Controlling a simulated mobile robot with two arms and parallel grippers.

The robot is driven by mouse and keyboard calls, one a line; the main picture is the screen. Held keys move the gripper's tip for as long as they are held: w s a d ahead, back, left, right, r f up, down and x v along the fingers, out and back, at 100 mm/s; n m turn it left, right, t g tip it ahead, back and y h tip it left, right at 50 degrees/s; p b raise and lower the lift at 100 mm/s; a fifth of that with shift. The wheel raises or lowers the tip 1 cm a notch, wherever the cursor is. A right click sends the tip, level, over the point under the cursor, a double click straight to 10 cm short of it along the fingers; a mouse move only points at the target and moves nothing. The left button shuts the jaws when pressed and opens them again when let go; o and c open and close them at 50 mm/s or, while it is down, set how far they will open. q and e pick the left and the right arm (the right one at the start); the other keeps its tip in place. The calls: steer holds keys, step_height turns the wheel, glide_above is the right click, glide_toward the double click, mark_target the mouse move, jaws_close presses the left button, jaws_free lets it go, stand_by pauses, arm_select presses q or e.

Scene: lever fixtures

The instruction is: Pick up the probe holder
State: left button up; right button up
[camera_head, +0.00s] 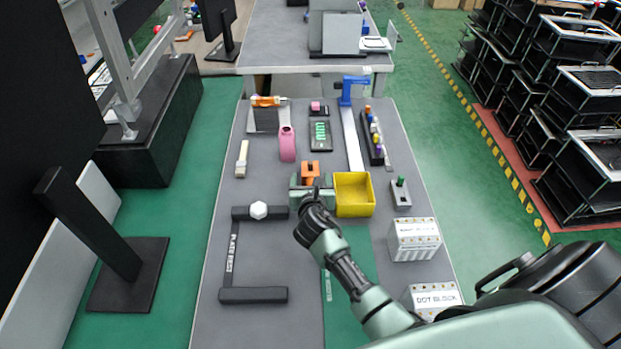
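No part is labelled as the probe holder, so I cannot tell for certain which one it is. A small orange block-like part (311,169) stands on the grey table, just beyond my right gripper (311,184). The gripper reaches in from the lower right, over the middle of the table. Its fingers are small here and partly hidden by my wrist. They are at or very near the lower edge of the orange part, and I cannot tell whether they touch it. My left gripper is not in view.
A yellow bin (354,208) stands close to the right of the gripper. A black plate rest (252,295) with a white hexagonal piece (259,210) lies to the left. A pink bottle (287,144), a green-marked tray (320,136) and a blue-topped stand (352,140) are farther back. White blocks (412,253) stand right.

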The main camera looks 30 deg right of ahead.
jaws_close()
steer(key=shift+r, duration=0.1)
